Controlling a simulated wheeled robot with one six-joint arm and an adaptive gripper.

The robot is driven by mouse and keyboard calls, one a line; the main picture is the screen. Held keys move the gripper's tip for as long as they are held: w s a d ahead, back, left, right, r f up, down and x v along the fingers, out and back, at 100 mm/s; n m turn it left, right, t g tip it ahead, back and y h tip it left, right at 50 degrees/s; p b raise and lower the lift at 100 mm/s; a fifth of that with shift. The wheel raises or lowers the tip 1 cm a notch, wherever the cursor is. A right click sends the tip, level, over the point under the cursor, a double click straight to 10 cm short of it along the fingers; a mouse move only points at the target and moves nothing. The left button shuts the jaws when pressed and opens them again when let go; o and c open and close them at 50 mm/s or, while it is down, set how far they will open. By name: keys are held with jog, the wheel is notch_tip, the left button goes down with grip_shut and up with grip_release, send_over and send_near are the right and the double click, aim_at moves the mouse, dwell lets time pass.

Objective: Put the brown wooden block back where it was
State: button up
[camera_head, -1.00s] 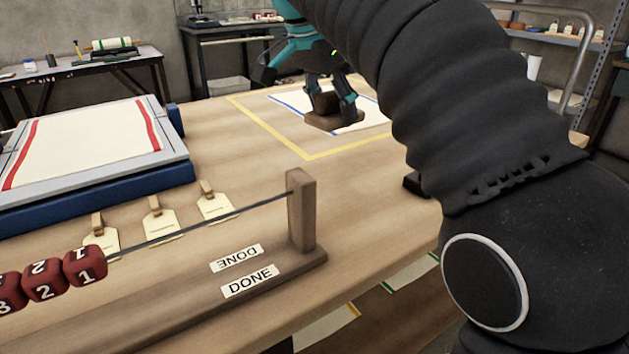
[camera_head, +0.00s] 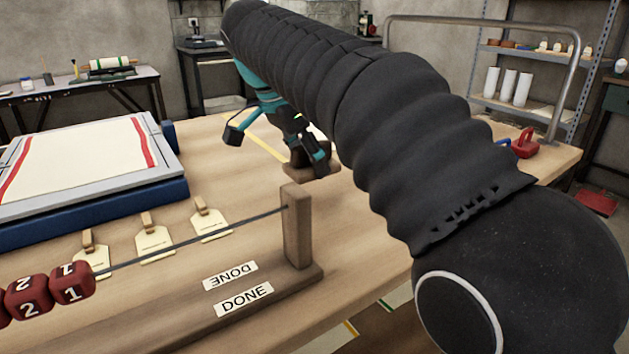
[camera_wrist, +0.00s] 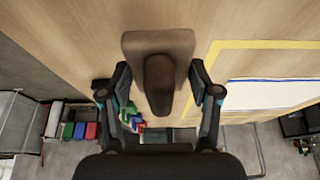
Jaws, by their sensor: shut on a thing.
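The brown wooden block (camera_wrist: 158,45) has a flat base and a raised, rounded grip (camera_wrist: 158,85). In the wrist view the grip sits between the two fingers of my gripper (camera_wrist: 160,87), which is shut on it. In the head view my gripper (camera_head: 308,156) holds the block (camera_head: 329,168) over the table, behind the wooden post; my arm hides part of this area. In the wrist view the block is left of the yellow outline (camera_wrist: 212,60). I cannot tell its height above the table.
A blue-edged frame (camera_head: 60,222) with a red-striped white cloth (camera_head: 85,160) stands at left. Several pale tags (camera_head: 154,243) and a bead rack with a wooden post (camera_head: 297,228) are in front. A red object (camera_head: 525,143) sits at the far right table edge. Bare wood lies around the block.

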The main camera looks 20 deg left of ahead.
aim_at(299, 145)
jog(key=shift+w+d+f, duration=0.25)
jog(key=shift+w+f, duration=0.3)
jog(key=shift+w, duration=0.35)
jog(key=shift+w+f, duration=0.1)
jog(key=shift+f, duration=0.1)
jog(key=shift+f+b, duration=0.45)
jog(key=shift+f, duration=1.4)
jog(key=shift+f, duration=0.1)
jog(key=o, duration=1.1)
jog(key=p+v, duration=0.2)
jog(key=v, duration=1)
jog(key=shift+p, duration=0.4)
